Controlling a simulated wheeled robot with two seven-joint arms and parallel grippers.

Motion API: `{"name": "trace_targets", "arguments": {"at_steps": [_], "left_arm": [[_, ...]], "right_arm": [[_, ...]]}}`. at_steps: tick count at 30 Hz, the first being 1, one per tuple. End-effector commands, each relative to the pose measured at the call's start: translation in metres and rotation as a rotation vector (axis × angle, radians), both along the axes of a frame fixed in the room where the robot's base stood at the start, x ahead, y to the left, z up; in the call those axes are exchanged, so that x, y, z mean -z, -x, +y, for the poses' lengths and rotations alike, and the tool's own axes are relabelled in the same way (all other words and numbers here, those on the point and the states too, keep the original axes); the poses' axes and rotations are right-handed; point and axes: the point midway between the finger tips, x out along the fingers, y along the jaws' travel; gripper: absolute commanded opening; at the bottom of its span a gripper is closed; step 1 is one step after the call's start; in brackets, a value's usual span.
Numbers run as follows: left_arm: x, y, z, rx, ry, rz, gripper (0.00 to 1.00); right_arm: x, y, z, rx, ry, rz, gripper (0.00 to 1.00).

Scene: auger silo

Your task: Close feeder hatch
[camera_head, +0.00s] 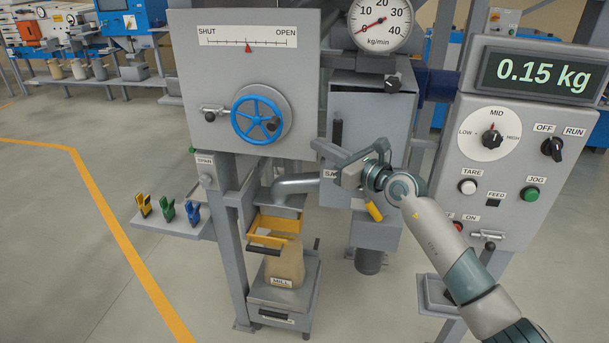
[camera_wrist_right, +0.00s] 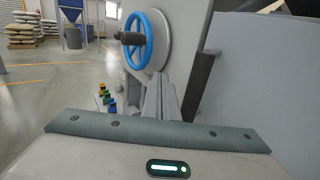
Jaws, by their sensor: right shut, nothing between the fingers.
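The feeder hatch (camera_head: 375,115) is a grey door on the feeder box, below the round dial, with a black upright handle (camera_head: 338,130) on its left side. A dark gap shows along its top edge, so it looks slightly ajar. My right gripper (camera_head: 319,147) is shut and empty in front of the hatch's lower left, just below the handle. My wrist hides part of the lower door. In the right wrist view the shut fingers (camera_wrist_right: 160,98) point ahead, with the black handle (camera_wrist_right: 201,82) and grey door (camera_wrist_right: 255,85) to their right; contact cannot be told.
The silo panel with a blue handwheel (camera_head: 258,119) is left of the hatch. A control panel (camera_head: 515,160) stands right. Below are a yellow-framed spout and a sack (camera_head: 285,265) on a scale. A shelf with coloured clips (camera_head: 170,225) juts out left. Floor at far left is clear.

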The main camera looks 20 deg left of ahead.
Motion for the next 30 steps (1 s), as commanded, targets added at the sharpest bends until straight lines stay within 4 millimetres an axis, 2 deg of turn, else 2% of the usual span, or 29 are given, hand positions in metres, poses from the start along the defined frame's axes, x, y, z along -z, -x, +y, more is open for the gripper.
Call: {"name": "trace_targets", "arguments": {"at_steps": [13,25,30], "left_arm": [[0.002,-0.004,-0.001,0.0,0.001,-0.004,0.62],[0.014,-0.004,-0.003,-0.001,0.003,-0.004,0.62],[0.017,-0.003,-0.003,-0.001,0.003,-0.003,0.62]], "right_arm": [[0.0,0.03,0.002,-0.004,-0.001,-0.001,0.0],[0.001,0.083,0.003,-0.005,-0.003,-0.001,0.0],[0.0,0.097,0.003,-0.004,-0.001,0.0,0.0]]}}
